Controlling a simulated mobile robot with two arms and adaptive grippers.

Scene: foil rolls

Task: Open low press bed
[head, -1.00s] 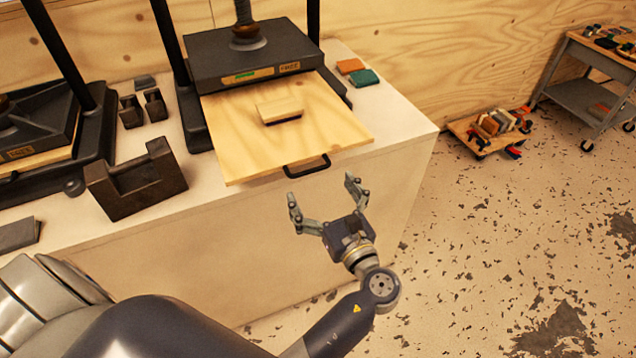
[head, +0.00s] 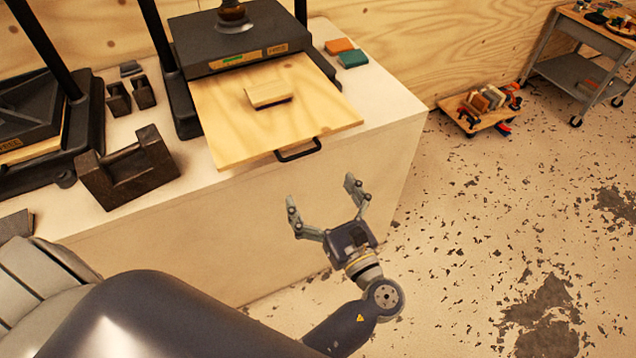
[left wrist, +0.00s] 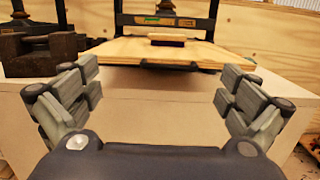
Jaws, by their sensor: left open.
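The press bed (head: 290,125), a pale wooden board, sticks out of the front of the dark press (head: 240,50) on the bench. A small wooden block (head: 268,94) lies on it. A black bar handle (head: 298,151) is on the bed's front edge; it also shows in the left wrist view (left wrist: 168,65). My left gripper (head: 320,193) is open and empty, in front of the bench and apart from the handle. Both fingers show in the left wrist view, with the bed beyond them. My right gripper is not in view.
A second press (head: 35,110) stands at the left, with a dark notched block (head: 128,172) between the presses. Orange (head: 339,46) and green (head: 353,58) pieces lie right of the press.

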